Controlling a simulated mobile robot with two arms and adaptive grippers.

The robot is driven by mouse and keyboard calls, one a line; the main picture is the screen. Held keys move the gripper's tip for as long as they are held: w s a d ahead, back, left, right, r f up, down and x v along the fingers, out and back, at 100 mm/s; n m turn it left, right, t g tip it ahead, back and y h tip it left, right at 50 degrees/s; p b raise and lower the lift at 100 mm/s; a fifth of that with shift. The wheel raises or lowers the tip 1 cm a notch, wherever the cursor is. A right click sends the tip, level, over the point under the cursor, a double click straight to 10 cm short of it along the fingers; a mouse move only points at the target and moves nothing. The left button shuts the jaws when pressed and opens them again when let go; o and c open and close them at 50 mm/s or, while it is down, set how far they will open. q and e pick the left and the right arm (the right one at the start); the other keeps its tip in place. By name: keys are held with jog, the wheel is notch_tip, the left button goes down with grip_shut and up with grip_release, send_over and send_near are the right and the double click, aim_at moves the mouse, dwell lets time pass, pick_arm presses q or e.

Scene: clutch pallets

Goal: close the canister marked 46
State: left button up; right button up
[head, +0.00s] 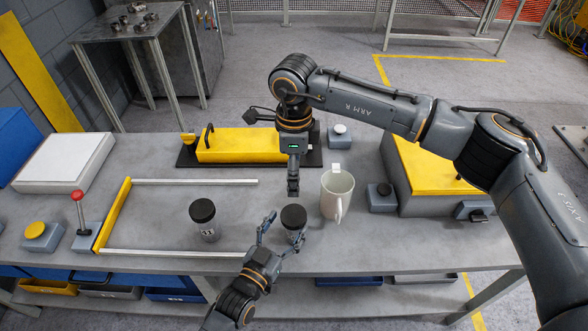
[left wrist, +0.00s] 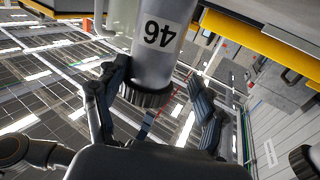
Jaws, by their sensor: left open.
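The canister marked 46 is a grey cylinder with a white label and a black top (head: 293,217). In the left wrist view, the canister (left wrist: 155,55) appears upside down, with a black ribbed lid (left wrist: 147,95) at its end. I cannot tell whether this lid is fully seated. My left gripper (head: 286,226) is open, with one finger on each side of the canister. Its fingers also flank the canister in the left wrist view (left wrist: 160,75). My right gripper (head: 293,187) points down just above and behind the black top; its fingers look narrow, and their opening is unclear.
Another black-topped canister (head: 203,219) stands to the left, between two metal rails. A yellow box (head: 240,145) lies behind on a black base. A red-knobbed lever (head: 78,205) is at far left.

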pick_arm(q)
jog(key=v, duration=0.8)
jog(key=shift+s+a, duration=0.2)
